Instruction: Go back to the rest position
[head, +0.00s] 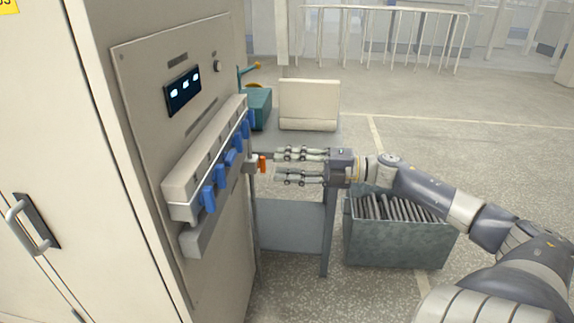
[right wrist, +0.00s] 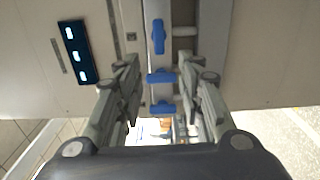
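My right gripper (head: 278,167) reaches in from the right and points left at the machine cabinet (head: 122,75). Its two fingers are apart with nothing between them. It also shows open and empty in the right wrist view (right wrist: 158,68). In the head view its fingertips are close to a small orange part (head: 262,164) by the cabinet's edge; I cannot tell the exact gap. A pale rail (head: 205,155) on the cabinet front carries several blue levers (head: 209,199). Blue levers (right wrist: 158,37) also show beyond the fingers in the wrist view. My left gripper is not in view.
A grey bin (head: 395,245) with several dark rods stands on the floor below my right forearm. Behind are a small table with a cream box (head: 309,104) and a teal box (head: 258,108). Open floor lies at the right, with a white railing (head: 390,12) at the back.

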